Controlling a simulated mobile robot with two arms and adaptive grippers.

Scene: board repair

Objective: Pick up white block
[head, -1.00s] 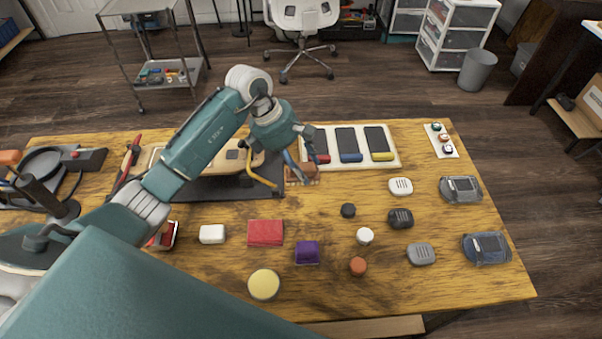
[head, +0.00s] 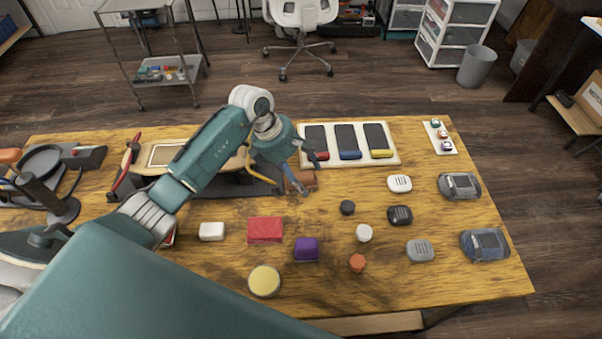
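The white block (head: 212,231) lies on the front left part of the wooden table, left of a red block (head: 265,229). It is in plain view with nothing touching it. My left gripper (head: 310,177) is over the back middle of the table, to the right of and farther back than the white block. Its fingers look spread, with no object seen between them. A brown block (head: 303,178) is close beside or under the fingers; I cannot tell if they touch. My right gripper is not in view.
A purple block (head: 306,250), a yellow disc (head: 264,281), a white round cap (head: 364,232) and an orange cap (head: 357,263) lie on the table (head: 450,280). A white tray (head: 394,145) is at the back. My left arm crosses the table's left side.

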